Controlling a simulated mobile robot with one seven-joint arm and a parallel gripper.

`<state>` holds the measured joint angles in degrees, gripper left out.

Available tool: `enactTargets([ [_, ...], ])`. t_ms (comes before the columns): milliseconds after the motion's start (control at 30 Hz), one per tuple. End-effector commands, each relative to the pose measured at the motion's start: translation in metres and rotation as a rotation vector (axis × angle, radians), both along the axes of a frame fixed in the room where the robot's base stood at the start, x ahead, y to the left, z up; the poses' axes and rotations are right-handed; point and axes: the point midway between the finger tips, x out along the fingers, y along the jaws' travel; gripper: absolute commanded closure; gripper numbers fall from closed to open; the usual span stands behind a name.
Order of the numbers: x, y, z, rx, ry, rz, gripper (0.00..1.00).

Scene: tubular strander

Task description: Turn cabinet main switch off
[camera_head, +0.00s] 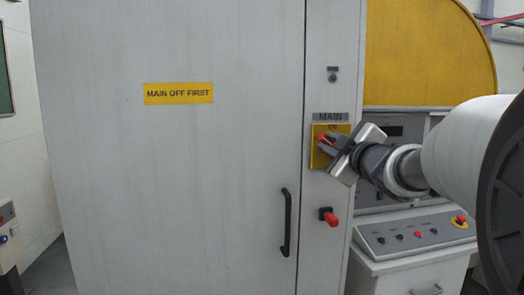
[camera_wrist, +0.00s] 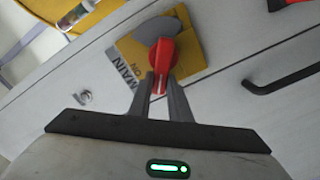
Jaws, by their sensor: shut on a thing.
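The main switch is a red rotary handle (camera_wrist: 164,58) on a yellow plate (camera_head: 318,160) beneath a MAIN label (camera_head: 330,117) on the cabinet's right-hand panel. The plate also shows in the wrist view (camera_wrist: 130,47), with the words MAIN and ON beside the handle. My gripper (camera_head: 325,144) reaches in from the right, and its fingers are shut on the red handle. In the wrist view the two fingertips (camera_wrist: 161,84) pinch the handle's near end. In the head view my gripper hides much of the handle and plate, so its exact angle is unclear there.
A yellow MAIN OFF FIRST sign (camera_head: 179,93) is on the grey cabinet door (camera_head: 170,190), which has a black pull handle (camera_head: 286,222). A button console (camera_head: 410,238) stands at lower right, below my arm.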

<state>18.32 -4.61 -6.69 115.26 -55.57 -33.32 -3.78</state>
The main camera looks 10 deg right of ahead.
Motion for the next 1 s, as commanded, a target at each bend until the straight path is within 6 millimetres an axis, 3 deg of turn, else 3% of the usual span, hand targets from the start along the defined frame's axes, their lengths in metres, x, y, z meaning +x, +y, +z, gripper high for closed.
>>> enactTargets([
  [500, 0.000, 0.006, -0.016, -0.450, -0.019, 0.000, 1.00],
  [1000, 0.000, 0.007, -0.019, -0.640, -0.025, -0.001, 1.00],
])
